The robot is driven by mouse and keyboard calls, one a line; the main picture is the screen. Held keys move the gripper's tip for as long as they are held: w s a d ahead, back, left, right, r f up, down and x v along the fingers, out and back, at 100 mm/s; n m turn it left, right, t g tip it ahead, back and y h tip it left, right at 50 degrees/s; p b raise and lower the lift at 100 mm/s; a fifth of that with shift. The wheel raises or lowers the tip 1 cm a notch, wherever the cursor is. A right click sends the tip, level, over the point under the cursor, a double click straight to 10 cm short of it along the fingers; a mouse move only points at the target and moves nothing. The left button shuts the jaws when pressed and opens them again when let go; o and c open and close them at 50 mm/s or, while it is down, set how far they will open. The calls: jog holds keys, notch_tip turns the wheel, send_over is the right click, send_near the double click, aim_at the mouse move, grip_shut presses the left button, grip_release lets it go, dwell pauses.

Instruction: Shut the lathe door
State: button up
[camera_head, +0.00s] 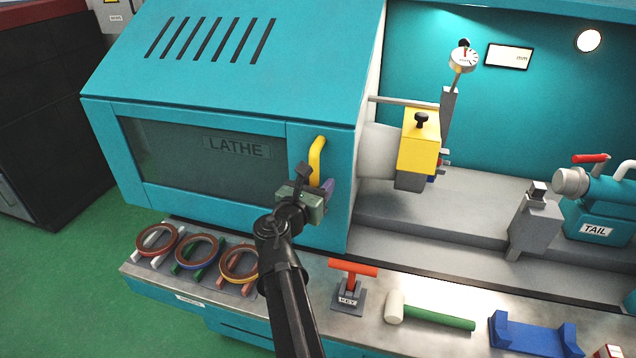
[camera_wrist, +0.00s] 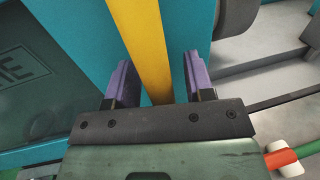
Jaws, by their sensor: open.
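The lathe door (camera_head: 138,188) is a teal sliding panel with a dark window marked LATHE, on the left of the machine. The right part of the machine is uncovered, with the chuck area in view. A yellow handle (camera_head: 317,160) stands upright near the door's right edge. My gripper (camera_head: 315,180) is at the handle's lower part. In the wrist view the yellow handle (camera_wrist: 142,45) runs between the two purple fingers of my gripper (camera_wrist: 153,85). The fingers are open, with a gap on each side of the handle.
A bench ledge in front holds several ringed parts (camera_head: 193,251), a red-handled chuck key (camera_head: 352,269), a mallet (camera_head: 440,315) and a blue cradle (camera_head: 530,334). To the right of the door are a yellow block (camera_head: 418,150) and the tailstock (camera_head: 600,207).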

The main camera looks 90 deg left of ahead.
jog(key=shift+w+a, duration=0.15)
jog(key=shift+a, duration=0.15)
jog(key=shift+c, duration=0.5)
grip_shut()
jog(key=shift+w, duration=0.1)
